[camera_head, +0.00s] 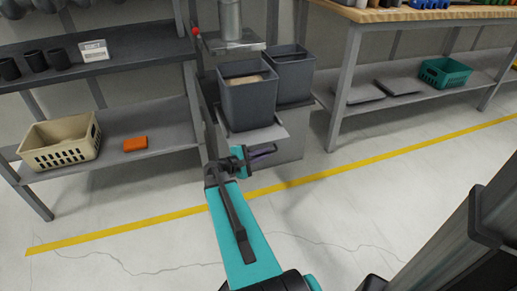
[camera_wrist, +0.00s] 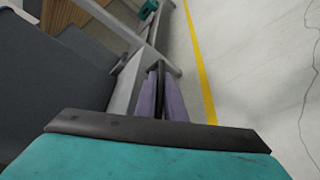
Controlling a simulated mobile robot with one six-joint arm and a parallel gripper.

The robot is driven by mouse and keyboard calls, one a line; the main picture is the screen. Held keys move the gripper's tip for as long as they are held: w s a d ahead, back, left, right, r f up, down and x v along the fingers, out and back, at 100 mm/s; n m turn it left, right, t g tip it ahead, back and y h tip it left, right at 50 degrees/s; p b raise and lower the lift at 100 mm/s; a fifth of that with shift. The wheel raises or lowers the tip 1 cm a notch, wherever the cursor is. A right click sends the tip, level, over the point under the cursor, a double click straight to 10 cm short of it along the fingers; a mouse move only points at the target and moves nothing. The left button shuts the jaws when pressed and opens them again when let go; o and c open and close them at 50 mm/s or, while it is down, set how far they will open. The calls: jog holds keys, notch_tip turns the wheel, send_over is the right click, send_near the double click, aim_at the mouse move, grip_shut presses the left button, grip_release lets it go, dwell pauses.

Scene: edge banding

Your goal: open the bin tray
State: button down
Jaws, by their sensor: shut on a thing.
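The bin tray (camera_head: 268,136) is a light grey plate under a dark grey bin (camera_head: 250,105) with beige material inside. The tray and this bin stand farther forward than a second dark grey bin (camera_head: 292,80) behind to the right. My gripper (camera_head: 264,151) is at the tray's front edge, below the front bin. In the wrist view, the purple fingers (camera_wrist: 162,98) are close together and shut at the light grey tray edge (camera_wrist: 126,88). The exact contact is partly hidden by the fingers. The front bin also fills the left of the wrist view (camera_wrist: 50,95).
A shelf (camera_head: 150,150) with a beige basket (camera_head: 60,142) and an orange block (camera_head: 135,144) stands left. A wooden-topped workbench (camera_head: 430,14) with a teal crate (camera_head: 445,73) stands right. The floor in front is clear, crossed by a yellow line (camera_head: 130,227).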

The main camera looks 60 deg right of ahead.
jog(key=shift+s+a+r, duration=0.1)
jog(key=shift+s+a, duration=0.3)
jog(key=shift+s, duration=0.35)
jog(key=shift+s+a, duration=0.35)
jog(key=shift+s, duration=0.35)
jog(key=c, duration=1.8)
grip_release()
jog(key=shift+c, duration=0.2)
jog(key=shift+w, duration=0.15)
jog(key=shift+a, duration=0.15)
jog(key=p+v, duration=0.2)
jog(key=v, duration=1.1)
jog(key=shift+w+a+p, duration=0.15)
jog(key=shift+a+p, duration=0.15)
jog(key=shift+p, duration=0.05)
jog(key=shift+r, duration=0.1)
